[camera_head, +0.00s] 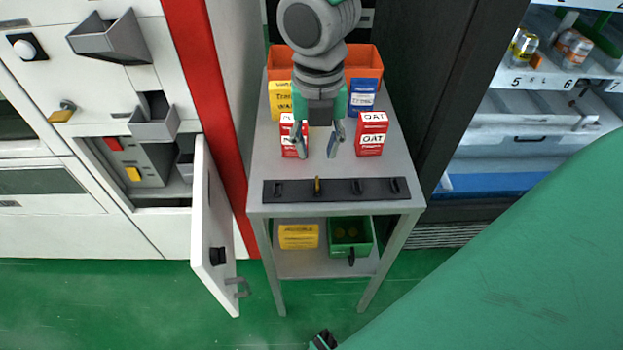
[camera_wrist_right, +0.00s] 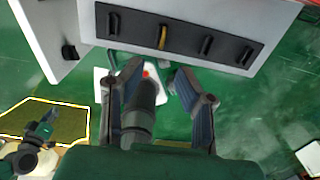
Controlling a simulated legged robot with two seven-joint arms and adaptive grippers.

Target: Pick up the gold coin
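The gold coin (camera_head: 317,185) stands on edge in a slot of a black holder strip (camera_head: 345,190) at the front of a grey table. It also shows near the top of the right wrist view (camera_wrist_right: 163,36), in the second slot from the left. My right gripper (camera_head: 318,145) points down above the table, behind the strip in the head view. Its fingers are apart with nothing between them, and in the right wrist view the gripper (camera_wrist_right: 150,75) appears open, apart from the coin.
Two red-and-white boxes (camera_head: 371,134) stand near my right fingers, one partly hidden. Yellow and blue boxes (camera_head: 363,95) and an orange bin (camera_head: 366,58) stand behind. An open white door (camera_head: 212,230) is left of the table. The lower shelf holds a green bin (camera_head: 350,222).

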